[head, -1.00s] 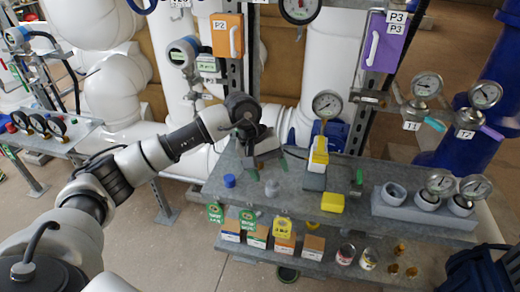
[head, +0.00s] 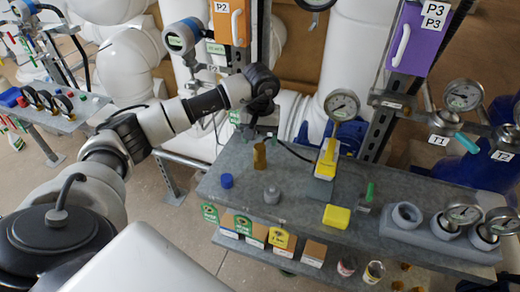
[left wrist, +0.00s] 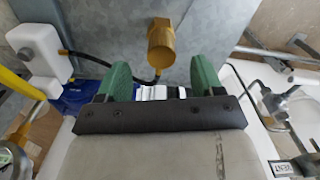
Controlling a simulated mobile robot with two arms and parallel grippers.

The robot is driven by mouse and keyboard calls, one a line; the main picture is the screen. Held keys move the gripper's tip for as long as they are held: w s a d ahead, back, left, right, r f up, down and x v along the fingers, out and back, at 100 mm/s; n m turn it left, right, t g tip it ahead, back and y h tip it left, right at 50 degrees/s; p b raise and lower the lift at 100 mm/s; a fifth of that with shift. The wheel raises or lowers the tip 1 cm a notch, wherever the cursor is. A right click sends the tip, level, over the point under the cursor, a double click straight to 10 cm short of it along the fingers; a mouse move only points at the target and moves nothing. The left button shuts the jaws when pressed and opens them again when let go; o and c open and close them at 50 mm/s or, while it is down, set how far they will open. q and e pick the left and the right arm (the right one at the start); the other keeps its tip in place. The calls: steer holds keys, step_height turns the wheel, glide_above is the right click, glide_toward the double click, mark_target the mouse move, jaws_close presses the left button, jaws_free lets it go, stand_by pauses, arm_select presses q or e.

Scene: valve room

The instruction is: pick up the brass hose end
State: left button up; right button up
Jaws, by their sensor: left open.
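The brass hose end (head: 260,155) stands on the grey metal bench top near its back left part. In the left wrist view the brass hose end (left wrist: 161,48) shows beyond the fingers, centred in the gap between them and apart from both. My left gripper (left wrist: 161,78) has two green fingertips, spread wide with nothing between them. In the head view my left wrist is above and behind the brass hose end, and its fingers are mostly hidden. My right gripper is not in view.
On the bench top (head: 305,215) are a blue cap (head: 227,181), a grey fitting (head: 271,194), a yellow block (head: 336,216) and a yellow-handled tool (head: 327,158). A grey holder (head: 440,238) with gauges stands at right. A black cable runs behind the brass hose end.

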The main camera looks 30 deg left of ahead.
mark_target(260, 146)
arm_select(q)
step_height(260, 146, down, 5)
steer(key=shift+a+p, duration=0.1)
steer(key=shift+p, duration=0.85)
steer(key=shift+f, duration=0.25)
steer(key=shift+w, duration=0.1)
steer(key=shift+c, duration=0.8)
steer(key=c, duration=0.7)
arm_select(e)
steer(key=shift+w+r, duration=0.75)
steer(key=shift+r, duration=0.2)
arm_select(q)
steer(key=shift+r, duration=0.1)
steer(key=shift+c, duration=0.2)
step_height(260, 146, up, 4)
steer(key=shift+b, duration=0.85)
steer(key=s+d+r+b, duration=0.1)
steer(key=d+r, duration=0.2)
steer(key=d, duration=0.2)
steer(key=s+d+r+b, duration=0.1)
steer(key=s+d+r, duration=0.1)
steer(key=d, duration=0.4)
steer(key=shift+s+r, duration=0.25)
steer(key=shift+r, duration=0.65)
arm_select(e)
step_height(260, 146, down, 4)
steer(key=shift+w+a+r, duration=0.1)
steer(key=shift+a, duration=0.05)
arm_select(q)
steer(key=shift+d, duration=0.1)
